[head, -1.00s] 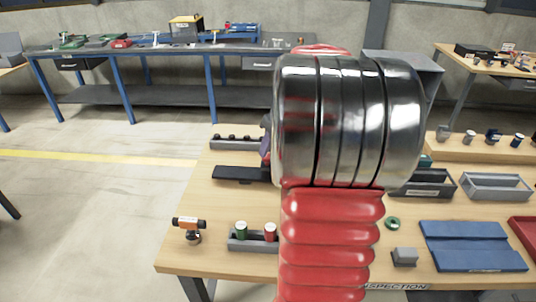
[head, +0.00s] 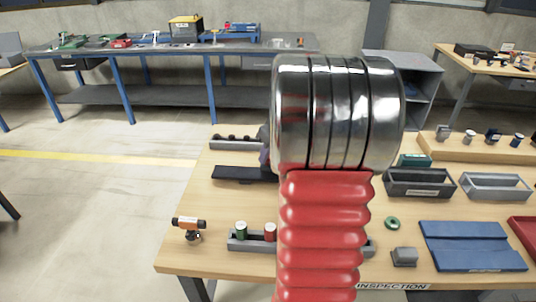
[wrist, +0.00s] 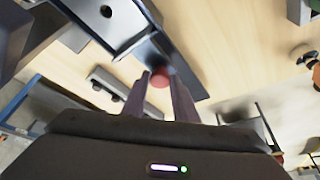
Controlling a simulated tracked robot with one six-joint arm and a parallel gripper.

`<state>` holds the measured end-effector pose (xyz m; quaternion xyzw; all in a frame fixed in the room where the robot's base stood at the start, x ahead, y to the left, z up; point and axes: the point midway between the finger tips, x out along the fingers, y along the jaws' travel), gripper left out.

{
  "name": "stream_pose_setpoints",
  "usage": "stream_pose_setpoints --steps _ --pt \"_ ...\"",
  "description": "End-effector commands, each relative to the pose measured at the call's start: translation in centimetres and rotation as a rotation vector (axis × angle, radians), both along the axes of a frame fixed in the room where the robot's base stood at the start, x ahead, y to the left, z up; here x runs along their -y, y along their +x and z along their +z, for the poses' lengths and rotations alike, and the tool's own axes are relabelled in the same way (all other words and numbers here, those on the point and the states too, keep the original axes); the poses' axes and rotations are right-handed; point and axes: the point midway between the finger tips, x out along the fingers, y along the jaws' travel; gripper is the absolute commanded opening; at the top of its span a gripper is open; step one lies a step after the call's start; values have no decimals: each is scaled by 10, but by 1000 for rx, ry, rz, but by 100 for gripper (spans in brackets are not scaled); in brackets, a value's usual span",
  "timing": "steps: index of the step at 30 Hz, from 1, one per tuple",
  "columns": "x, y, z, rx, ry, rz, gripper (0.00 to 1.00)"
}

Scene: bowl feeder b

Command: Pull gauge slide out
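A red round knob (wrist: 160,77) shows in the wrist view, above a dark flat bar (wrist: 187,84). A grey metal block with a round hole (wrist: 128,20) is at the bar's upper left. I take these for the gauge and its slide. My gripper (wrist: 160,82) has a finger on each side of the knob, tips close to it; I cannot tell whether they press on it. In the head view the black bar (head: 238,174) lies on the table, its right part hidden behind my arm. The knob is hidden there.
A grey holder (head: 222,143) with several pegs lies behind the bar. An orange device (head: 189,224) and a holder with a green and a red cylinder (head: 241,231) stand in front. Bins (head: 420,187), a green ring (head: 392,223) and a blue tray (head: 470,250) are at the right.

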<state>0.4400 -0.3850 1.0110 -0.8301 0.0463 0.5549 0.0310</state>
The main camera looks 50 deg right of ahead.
Motion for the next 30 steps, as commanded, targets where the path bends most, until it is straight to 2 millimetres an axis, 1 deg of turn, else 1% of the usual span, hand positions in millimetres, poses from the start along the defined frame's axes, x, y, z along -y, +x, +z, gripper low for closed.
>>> stream_pose_setpoints --steps 1,2,9,15,16,18,21,30 --pt "0 0 0 0 0 0 20" --pt "0 0 0 0 0 0 18" --pt "0 0 0 1 0 0 1" --pt "0 0 0 1 0 1 0" --pt "-9 0 1 1 -1 3 0" --pt "-4 0 0 0 1 1 0" --pt "-2 1 0 0 1 -1 0" --pt "-4 8 0 0 2 -18 0"
